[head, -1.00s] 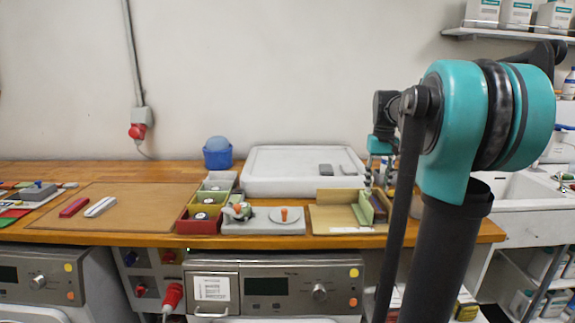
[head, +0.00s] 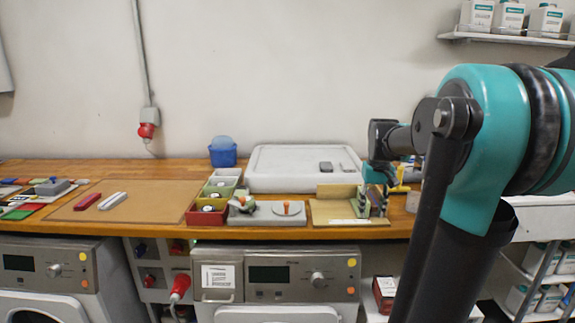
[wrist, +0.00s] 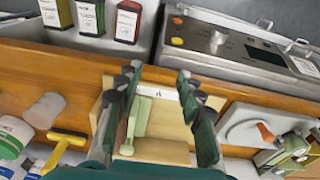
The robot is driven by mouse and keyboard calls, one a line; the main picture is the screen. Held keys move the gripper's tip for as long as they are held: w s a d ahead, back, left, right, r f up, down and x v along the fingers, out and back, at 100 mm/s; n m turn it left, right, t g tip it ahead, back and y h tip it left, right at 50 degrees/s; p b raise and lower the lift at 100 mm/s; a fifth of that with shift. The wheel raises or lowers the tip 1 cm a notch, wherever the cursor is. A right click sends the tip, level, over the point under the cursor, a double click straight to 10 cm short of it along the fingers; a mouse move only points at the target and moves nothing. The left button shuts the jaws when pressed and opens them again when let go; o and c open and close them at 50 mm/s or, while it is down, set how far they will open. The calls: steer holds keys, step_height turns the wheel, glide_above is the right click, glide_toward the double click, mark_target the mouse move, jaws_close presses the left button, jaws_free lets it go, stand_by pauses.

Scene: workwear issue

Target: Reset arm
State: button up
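My gripper (wrist: 160,88) is open in the wrist view, with its dark green fingers spread wide and nothing held between them. Below and between the fingers is a light wooden fixture (wrist: 170,125) with an upright pale green piece (wrist: 139,118) and a white label at its edge. In the head view the gripper (head: 372,208) hangs at the right part of the bench, over the same wooden fixture (head: 330,209). My arm hides part of the bench there. I cannot tell whether the fingers touch the fixture.
A grey plate with an orange knob (head: 288,208) stands left of the fixture, beside small coloured bins (head: 207,217). A white tray (head: 285,168) lies behind. The brown mat (head: 150,205) is mostly bare.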

steer(key=s+a+f+t, duration=0.1)
steer(key=s+a+f, duration=0.2)
steer(key=s+f, duration=0.6)
steer(key=s+a+f+t, duration=0.2)
steer(key=s+a+f, duration=0.2)
steer(key=s+f, duration=0.5)
steer(key=shift+s+f, duration=0.25)
steer(key=shift+f, duration=0.5)
